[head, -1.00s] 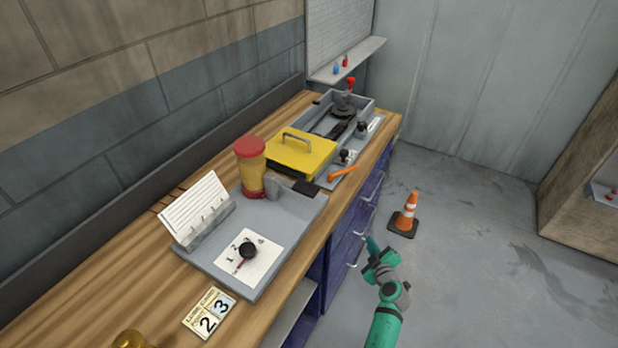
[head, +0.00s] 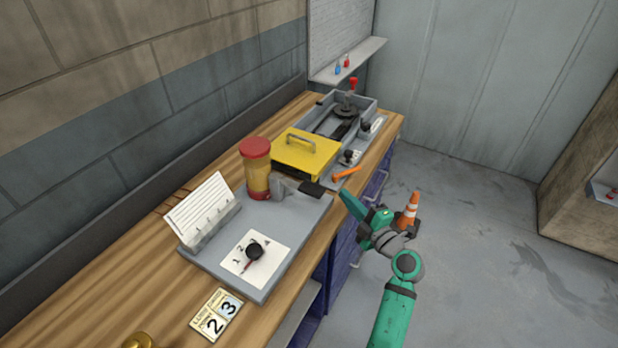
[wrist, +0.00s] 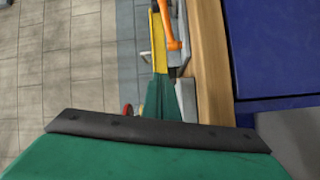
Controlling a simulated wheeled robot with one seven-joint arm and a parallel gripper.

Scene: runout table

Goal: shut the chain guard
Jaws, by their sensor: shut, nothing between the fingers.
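The chain guard (head: 306,155) is a yellow cover with a grey handle (head: 301,139) on top. It sits over the near part of a grey housing (head: 372,103) on the bench. The far part of the housing is uncovered, with a dark sprocket (head: 346,111) and chain showing. A yellow edge, probably the guard's, shows in the wrist view (wrist: 156,40). My gripper (head: 345,196) is shut and empty, off the bench's front edge, to the right of and nearer than the guard. Its green fingers also show in the wrist view (wrist: 159,88).
An orange bar (head: 347,172) lies at the housing's front side, near my gripper. A red-capped yellow jar (head: 256,170) and a grey dial panel (head: 203,258) stand nearer on the wooden bench (head: 175,300). A traffic cone (head: 411,209) stands on the floor behind my arm.

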